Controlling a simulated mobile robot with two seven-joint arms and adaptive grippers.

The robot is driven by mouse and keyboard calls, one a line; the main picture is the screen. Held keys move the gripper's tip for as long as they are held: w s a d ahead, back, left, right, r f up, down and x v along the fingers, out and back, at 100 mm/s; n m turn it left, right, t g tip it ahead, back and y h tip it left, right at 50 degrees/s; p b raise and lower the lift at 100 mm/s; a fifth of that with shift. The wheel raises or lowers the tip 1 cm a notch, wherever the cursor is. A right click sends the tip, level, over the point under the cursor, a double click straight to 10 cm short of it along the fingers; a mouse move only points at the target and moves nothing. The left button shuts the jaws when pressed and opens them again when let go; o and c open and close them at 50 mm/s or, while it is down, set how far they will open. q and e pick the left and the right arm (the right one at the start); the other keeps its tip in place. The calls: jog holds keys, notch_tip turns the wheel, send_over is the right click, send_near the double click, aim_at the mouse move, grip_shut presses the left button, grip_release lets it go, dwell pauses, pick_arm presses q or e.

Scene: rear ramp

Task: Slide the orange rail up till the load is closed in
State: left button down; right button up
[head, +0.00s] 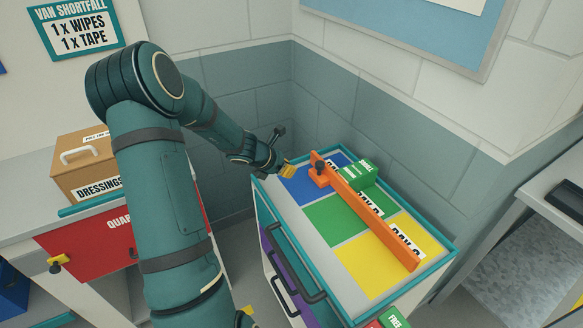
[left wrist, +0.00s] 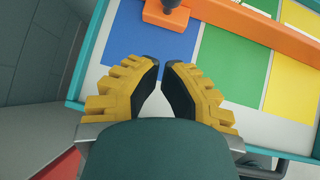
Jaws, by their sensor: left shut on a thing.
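The orange rail (head: 372,217) lies lengthwise across the coloured top of the cabinet. A dark knob (head: 319,168) stands on an orange block at its far-left end; the knob also shows at the top of the left wrist view (left wrist: 172,4). A green box (head: 357,173), the load, sits behind the rail, close to its far end. My left gripper (head: 288,170) is over the blue panel's left edge, short of the knob. Its yellow fingers (left wrist: 161,62) are nearly together, with no thing visible between them and the knob apart from them. My right gripper is not in view.
The cabinet top (head: 296,217) has blue, green and yellow panels and a raised teal rim. "DAY" labels are partly hidden behind the rail. Block walls stand close behind. A dressings box (head: 83,170) is on the left counter; a grey bench (head: 540,200) is at right.

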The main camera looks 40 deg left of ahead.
aim_at(317, 172)
pick_arm(q)
jog(key=b+x, duration=0.1)
jog(key=x, duration=0.6)
jog(key=shift+f, duration=0.15)
jog(key=w, duration=0.1)
jog(key=w+p, duration=0.1)
jog(key=shift+w+d, duration=0.15)
jog(key=shift+w, duration=0.8)
jog(key=shift+d, duration=0.1)
jog(key=shift+w+d+p, duration=0.15)
jog(key=shift+w+p, duration=0.25)
jog(key=shift+w, duration=0.4)
jog(key=shift+s, duration=0.15)
